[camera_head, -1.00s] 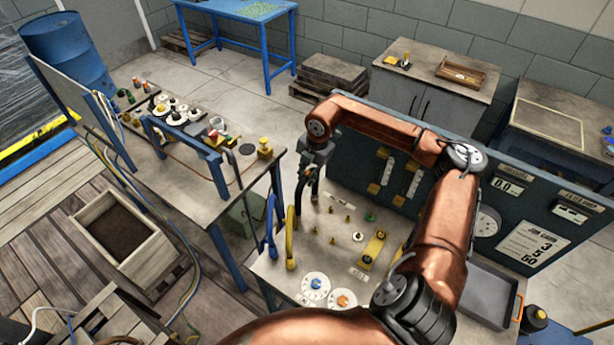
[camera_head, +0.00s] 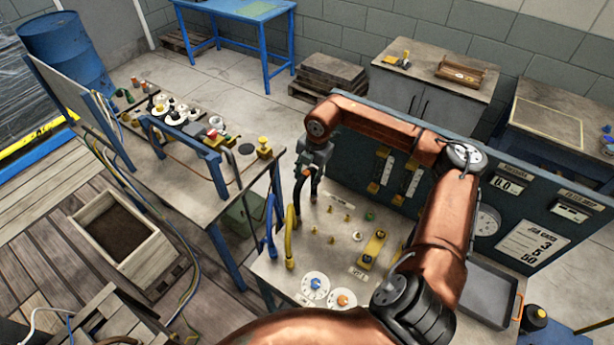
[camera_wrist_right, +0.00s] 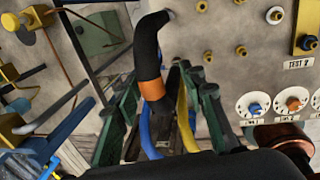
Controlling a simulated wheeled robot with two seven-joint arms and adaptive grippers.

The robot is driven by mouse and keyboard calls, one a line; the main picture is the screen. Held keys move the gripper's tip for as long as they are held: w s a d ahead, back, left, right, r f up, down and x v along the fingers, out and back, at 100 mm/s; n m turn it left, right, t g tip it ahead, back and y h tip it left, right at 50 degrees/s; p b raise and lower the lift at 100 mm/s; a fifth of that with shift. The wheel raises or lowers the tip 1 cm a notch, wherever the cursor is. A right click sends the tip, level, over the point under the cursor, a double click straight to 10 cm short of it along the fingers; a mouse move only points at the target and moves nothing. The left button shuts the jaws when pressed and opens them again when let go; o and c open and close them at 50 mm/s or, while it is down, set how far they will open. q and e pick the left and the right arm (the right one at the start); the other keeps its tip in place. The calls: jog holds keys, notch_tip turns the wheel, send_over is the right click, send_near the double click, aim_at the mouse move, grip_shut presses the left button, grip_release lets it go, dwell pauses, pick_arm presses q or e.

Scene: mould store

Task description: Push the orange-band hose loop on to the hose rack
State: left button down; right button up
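The hose loop is a black hose (camera_wrist_right: 150,45) with an orange band (camera_wrist_right: 152,90). In the right wrist view it curves down from the upper middle and passes between the fingers of my right gripper (camera_wrist_right: 157,75). Gaps show beside the hose, so the fingers look apart around it rather than closed. In the head view my right gripper (camera_head: 315,180) points down near the bench's left edge, and the hose (camera_head: 298,186) bows out to its left. A yellow hose (camera_head: 290,235) and a blue hose (camera_head: 270,225) are at that edge. I cannot pick out the hose rack. My left gripper is not in view.
A second bench (camera_head: 190,185) with a blue frame is to the left, across a gap.

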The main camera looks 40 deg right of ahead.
notch_tip(320, 180, up, 12)
jog(key=s, duration=0.2)
jog(key=shift+d, duration=0.3)
jog(key=shift+f, duration=0.1)
dwell(0.5)
